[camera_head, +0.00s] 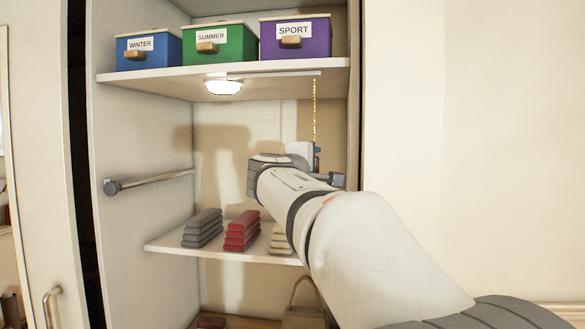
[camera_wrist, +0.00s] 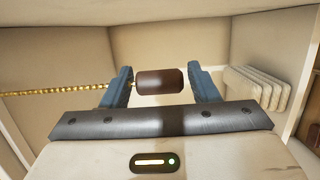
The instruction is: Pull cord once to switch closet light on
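The cord is a gold beaded chain (camera_head: 314,110) hanging from under the upper shelf, beside the closet light (camera_head: 224,87), which looks bright white. In the wrist view the chain (camera_wrist: 50,91) runs in from the left, and the left finger hides a short stretch of it. A dark brown cylindrical handle (camera_wrist: 159,81) at its end shows between the two blue fingers. My gripper (camera_wrist: 163,88) is open, with a visible gap between the handle and the right finger. In the head view my gripper (camera_head: 318,165) is at the chain's lower end, and the handle is not clearly visible.
Blue, green and purple boxes (camera_head: 295,38) stand on the upper shelf (camera_head: 150,80). Folded grey, red and cream stacks lie on the lower shelf (camera_head: 165,243), close below my arm. A rail (camera_head: 150,181) projects at the left. A bag (camera_head: 303,315) is at the bottom.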

